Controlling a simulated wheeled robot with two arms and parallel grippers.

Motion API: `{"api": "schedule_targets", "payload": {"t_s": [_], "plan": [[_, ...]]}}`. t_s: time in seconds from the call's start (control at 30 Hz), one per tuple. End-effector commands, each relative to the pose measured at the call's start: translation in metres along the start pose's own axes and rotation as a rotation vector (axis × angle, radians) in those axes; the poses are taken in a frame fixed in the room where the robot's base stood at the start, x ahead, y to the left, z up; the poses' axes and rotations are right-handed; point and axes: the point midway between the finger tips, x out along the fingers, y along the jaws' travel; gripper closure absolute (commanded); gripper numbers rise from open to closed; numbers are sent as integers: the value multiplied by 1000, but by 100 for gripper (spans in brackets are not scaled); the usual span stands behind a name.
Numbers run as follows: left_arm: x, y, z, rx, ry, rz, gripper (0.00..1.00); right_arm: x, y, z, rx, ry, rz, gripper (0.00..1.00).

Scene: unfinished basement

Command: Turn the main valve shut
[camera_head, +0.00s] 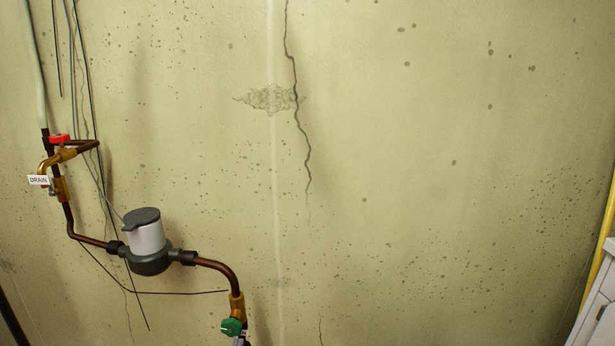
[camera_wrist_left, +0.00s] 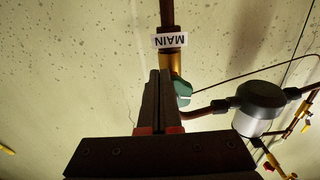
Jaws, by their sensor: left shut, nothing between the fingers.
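The main valve has a brass body (camera_head: 237,306) and a green handle (camera_head: 231,326), low in the head view at the bottom of the copper pipe. In the left wrist view, which is upside down, the green handle (camera_wrist_left: 183,92) and a white MAIN label (camera_wrist_left: 171,40) show. My left gripper (camera_wrist_left: 160,74) is shut and empty, its fingertips overlapping the valve area just beside the handle. The fingers hide part of the valve, and I cannot tell whether they touch the handle. My right gripper is in neither view.
A grey water meter (camera_head: 147,238) sits on the pipe to the left. Above it is a drain valve with a red handle (camera_head: 59,139) and a DRAIN label (camera_head: 38,180). Thin wires hang nearby. The cracked concrete wall (camera_head: 430,200) is bare to the right; a white unit (camera_head: 598,300) stands at the right edge.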

Motion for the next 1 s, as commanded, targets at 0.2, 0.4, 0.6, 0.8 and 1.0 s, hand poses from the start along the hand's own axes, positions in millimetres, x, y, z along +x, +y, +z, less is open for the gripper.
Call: {"api": "schedule_targets", "payload": {"t_s": [0.2,0.4,0.6,0.8,1.0], "plan": [[8,0,0,1,-1,0,100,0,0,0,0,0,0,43],[7,0,0,1,-1,0,100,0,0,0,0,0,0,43],[7,-1,-1,1,-1,0,100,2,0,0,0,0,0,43],[7,-2,-3,1,-1,-1,100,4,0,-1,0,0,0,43],[7,-3,-5,1,-1,-1,100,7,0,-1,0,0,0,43]]}}
